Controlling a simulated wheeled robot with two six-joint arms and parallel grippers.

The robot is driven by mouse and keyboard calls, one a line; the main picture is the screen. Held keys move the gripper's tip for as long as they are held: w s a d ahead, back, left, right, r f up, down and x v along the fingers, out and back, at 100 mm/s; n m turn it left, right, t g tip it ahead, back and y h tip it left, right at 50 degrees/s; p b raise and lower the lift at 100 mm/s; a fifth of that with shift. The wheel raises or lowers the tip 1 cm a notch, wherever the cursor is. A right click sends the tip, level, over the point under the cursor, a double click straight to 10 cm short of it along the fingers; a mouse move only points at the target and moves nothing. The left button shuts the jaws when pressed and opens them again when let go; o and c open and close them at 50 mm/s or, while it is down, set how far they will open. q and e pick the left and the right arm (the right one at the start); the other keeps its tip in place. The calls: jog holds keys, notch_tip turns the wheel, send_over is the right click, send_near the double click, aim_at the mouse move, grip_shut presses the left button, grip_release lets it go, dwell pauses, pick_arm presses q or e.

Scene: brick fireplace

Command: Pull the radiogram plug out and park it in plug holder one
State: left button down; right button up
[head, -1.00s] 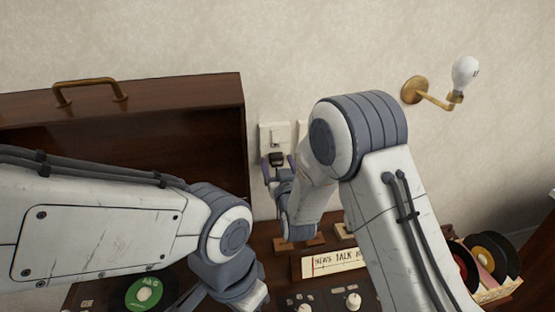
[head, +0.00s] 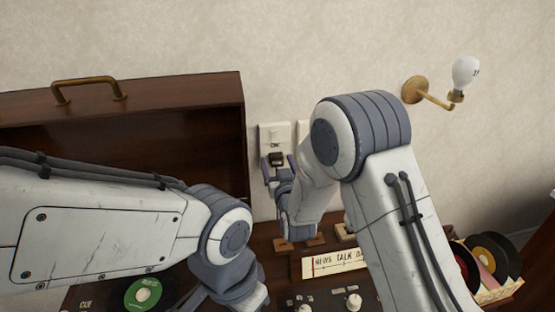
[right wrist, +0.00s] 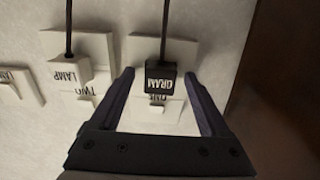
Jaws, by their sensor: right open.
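The black radiogram plug (head: 277,159), marked GRAM in the right wrist view (right wrist: 161,82), sits in the white wall socket (head: 274,137) marked ONE. A dark cord runs from it. My right gripper (head: 279,168) is open at the plug. In the right wrist view its fingers (right wrist: 160,77) stand on either side of the plug, with gaps visible. My left arm comes in from the left, but its fingers are out of frame. Small wooden blocks (head: 346,232) lie on the radiogram top; I cannot tell whether one is plug holder one.
A white LAMP plug (right wrist: 73,71) sits beside the GRAM plug in the socket marked TWO. The raised wooden lid (head: 130,85) stands left of the sockets. A wall lamp (head: 466,73) is at upper right. Records (head: 490,255) stand at lower right.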

dwell(0.4)
grip_shut()
jog(key=shift+s+d+b, duration=0.2)
jog(key=shift+s+b, duration=0.15)
jog(key=shift+s, duration=0.6)
jog(key=shift+s+d+b, duration=0.2)
jog(key=shift+s+b, duration=0.2)
jog(key=shift+s, duration=0.6)
jog(key=shift+s+d+b, duration=0.2)
jog(key=shift+s+b, duration=0.15)
jog(key=shift+s, duration=0.6)
